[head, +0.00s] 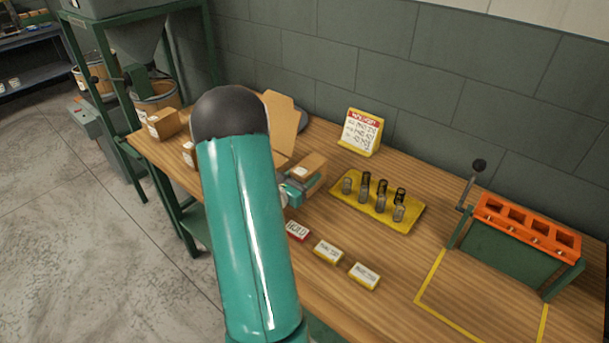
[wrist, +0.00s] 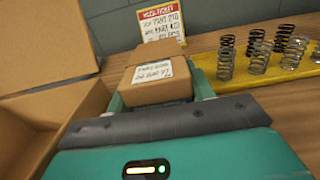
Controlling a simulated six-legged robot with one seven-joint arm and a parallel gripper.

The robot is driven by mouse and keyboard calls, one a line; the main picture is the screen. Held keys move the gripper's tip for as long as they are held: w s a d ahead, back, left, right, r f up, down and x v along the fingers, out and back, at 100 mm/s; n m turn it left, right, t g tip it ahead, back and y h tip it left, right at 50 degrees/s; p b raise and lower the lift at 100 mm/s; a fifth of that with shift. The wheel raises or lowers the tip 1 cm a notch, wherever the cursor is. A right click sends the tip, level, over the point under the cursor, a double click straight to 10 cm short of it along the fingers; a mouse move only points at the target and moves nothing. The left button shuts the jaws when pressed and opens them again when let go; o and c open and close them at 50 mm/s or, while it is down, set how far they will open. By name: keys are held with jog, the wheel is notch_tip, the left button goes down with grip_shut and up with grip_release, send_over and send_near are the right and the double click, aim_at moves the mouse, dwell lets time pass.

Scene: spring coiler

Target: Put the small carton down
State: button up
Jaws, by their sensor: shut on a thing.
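The small carton (wrist: 158,82) is a brown box with a white printed label. My gripper (head: 303,186) is shut on it, with a finger on each side in the wrist view. In the head view the small carton (head: 312,165) is over the wooden bench (head: 395,262), just left of the yellow spring tray. I cannot tell whether its underside touches the bench. A larger open carton (head: 284,122) stands behind my arm, partly hidden by it. In the wrist view the open carton (wrist: 42,45) fills the left side, close to my gripper.
The yellow tray (head: 407,225) holds several springs. A sign (head: 361,132) stands behind it. Small labelled blocks (head: 328,251) lie along the front edge. An orange and green lever fixture (head: 520,240) is at right. Other small cartons (head: 163,123) sit at the far left end.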

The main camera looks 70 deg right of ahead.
jog(key=o, duration=1.4)
jog(key=shift+f, duration=0.1)
jog(key=shift+w+a, duration=0.2)
jog(key=shift+a, duration=0.1)
jog(key=v, duration=1.1)
jog(key=shift+a, duration=0.15)
jog(key=shift+w+r, duration=0.1)
jog(key=shift+r, duration=0.1)
